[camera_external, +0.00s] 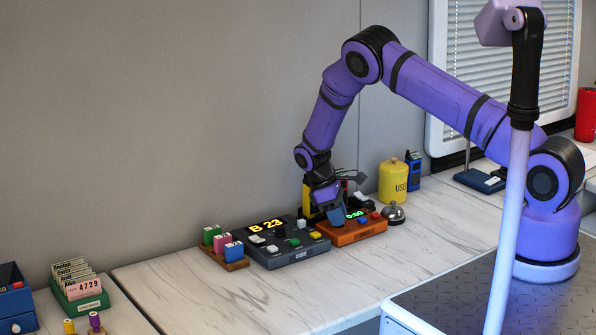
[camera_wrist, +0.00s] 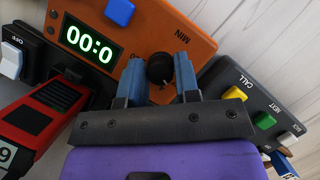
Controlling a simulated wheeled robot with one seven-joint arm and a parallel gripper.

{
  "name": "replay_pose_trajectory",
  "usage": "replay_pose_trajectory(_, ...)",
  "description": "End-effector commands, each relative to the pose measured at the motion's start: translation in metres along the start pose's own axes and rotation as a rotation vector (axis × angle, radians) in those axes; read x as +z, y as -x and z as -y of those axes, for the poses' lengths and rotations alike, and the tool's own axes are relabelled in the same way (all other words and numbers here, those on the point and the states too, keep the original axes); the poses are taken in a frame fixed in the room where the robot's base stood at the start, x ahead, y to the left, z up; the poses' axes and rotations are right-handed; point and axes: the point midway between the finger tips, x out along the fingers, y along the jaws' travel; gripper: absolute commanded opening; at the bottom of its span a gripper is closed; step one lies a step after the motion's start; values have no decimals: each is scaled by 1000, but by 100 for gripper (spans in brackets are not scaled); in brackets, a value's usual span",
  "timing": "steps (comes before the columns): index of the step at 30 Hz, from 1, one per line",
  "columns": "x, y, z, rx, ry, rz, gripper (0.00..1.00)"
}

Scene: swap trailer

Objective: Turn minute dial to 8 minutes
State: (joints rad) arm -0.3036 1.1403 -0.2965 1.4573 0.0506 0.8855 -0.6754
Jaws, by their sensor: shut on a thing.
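The black round minute dial (camera_wrist: 160,69) is beside the MIN label on the orange face. My gripper (camera_external: 335,220) is down over the left part of the timer, its blue fingers on either side of the dial and shut on it. The dial is hidden in the external view. A blue button (camera_wrist: 119,11) is on the timer's face.
The dark call box (camera_external: 290,252) with a yellow B 23 display stands close left of the timer. A silver bell (camera_external: 395,213) and a yellow canister (camera_external: 392,182) stand right. A red device (camera_wrist: 45,112) is close by. The worktop in front is clear.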

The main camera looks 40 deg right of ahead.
Motion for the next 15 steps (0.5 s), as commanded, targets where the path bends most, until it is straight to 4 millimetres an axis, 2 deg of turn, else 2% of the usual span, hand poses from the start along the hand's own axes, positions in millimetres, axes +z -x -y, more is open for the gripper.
replay_pose_trajectory(8,0,1,-2,-47,-116,-2,6)
replay_pose_trajectory(15,0,1,-3,-126,-306,-3,6)
